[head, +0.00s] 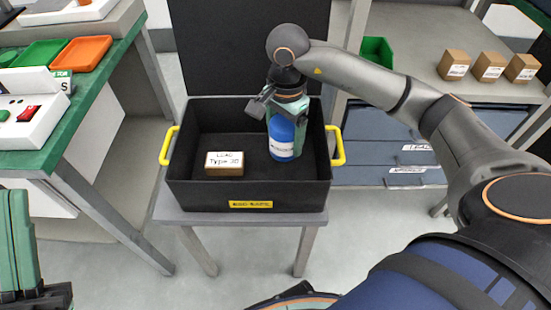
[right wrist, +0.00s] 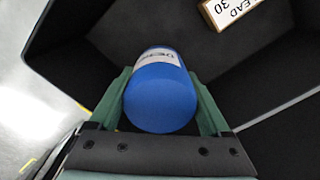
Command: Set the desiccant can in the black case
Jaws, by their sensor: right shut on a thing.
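The desiccant can (head: 283,138) is a blue cylinder with a white label, upright inside the black case, right of its middle. My right gripper (head: 287,112) comes from above and is shut on it. The right wrist view shows the can (right wrist: 160,95) between the two green fingers (right wrist: 163,103). I cannot tell whether its base touches the case floor. The black case (head: 215,198) is open, with its lid raised at the back and a yellow handle on each side. My left gripper (head: 20,240) is partly cut off at the left edge, away from the case; its opening is unclear.
The case stands on a small grey table (head: 190,217). A green-topped bench (head: 85,100) with trays is at left. Small brown boxes (head: 489,66) sit on a shelf at right.

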